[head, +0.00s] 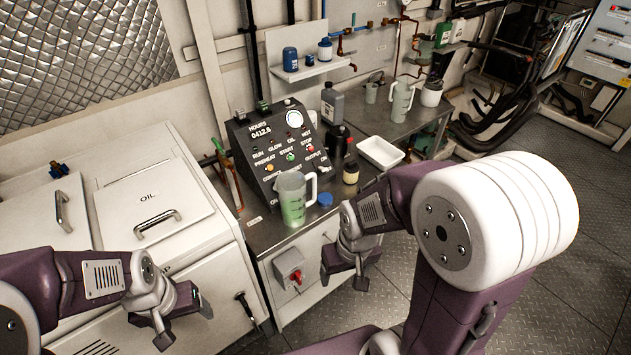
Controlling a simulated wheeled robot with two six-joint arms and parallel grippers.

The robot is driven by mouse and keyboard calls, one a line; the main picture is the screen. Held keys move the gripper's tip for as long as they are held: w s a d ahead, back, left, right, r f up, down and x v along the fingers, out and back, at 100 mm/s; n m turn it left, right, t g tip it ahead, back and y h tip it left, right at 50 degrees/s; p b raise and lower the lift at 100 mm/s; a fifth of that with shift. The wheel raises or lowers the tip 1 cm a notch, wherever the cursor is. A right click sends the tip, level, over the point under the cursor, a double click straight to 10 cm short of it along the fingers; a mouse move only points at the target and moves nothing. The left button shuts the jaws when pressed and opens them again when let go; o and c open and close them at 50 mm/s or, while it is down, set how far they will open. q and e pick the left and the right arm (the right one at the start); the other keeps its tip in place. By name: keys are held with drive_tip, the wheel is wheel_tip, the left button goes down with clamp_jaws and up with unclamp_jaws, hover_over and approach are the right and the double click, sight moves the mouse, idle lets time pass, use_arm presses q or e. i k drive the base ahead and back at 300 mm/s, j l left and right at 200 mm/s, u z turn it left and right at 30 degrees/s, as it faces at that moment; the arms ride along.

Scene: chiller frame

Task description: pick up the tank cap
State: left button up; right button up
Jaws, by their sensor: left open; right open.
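A small round blue cap (325,199), which looks like the tank cap, lies on the metal counter (262,232) near its front edge. It sits just right of a clear jug (293,198) with green liquid. My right gripper (343,282) is open and empty, pointing down in front of the counter, below and slightly right of the cap in the picture. My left gripper (186,326) is open and empty, in front of the white cabinet at the lower left, well away from the cap.
A black control panel (275,145) stands behind the jug. A white cabinet (150,200) is at left.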

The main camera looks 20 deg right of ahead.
sight(325, 199)
drive_tip(key=u, duration=1.75)
drive_tip(key=k+l+z, duration=0.15)
drive_tip(key=l, duration=0.2)
drive_tip(key=k+l+z, duration=0.1)
drive_tip(key=l, duration=0.3)
drive_tip(key=k+l+z, duration=0.15)
drive_tip(key=l, duration=0.2)
drive_tip(key=k+l+z, duration=0.1)
drive_tip(key=l, duration=0.3)
drive_tip(key=k+l+z, duration=0.15)
drive_tip(key=l, duration=0.3)
drive_tip(key=i+j, duration=0.4)
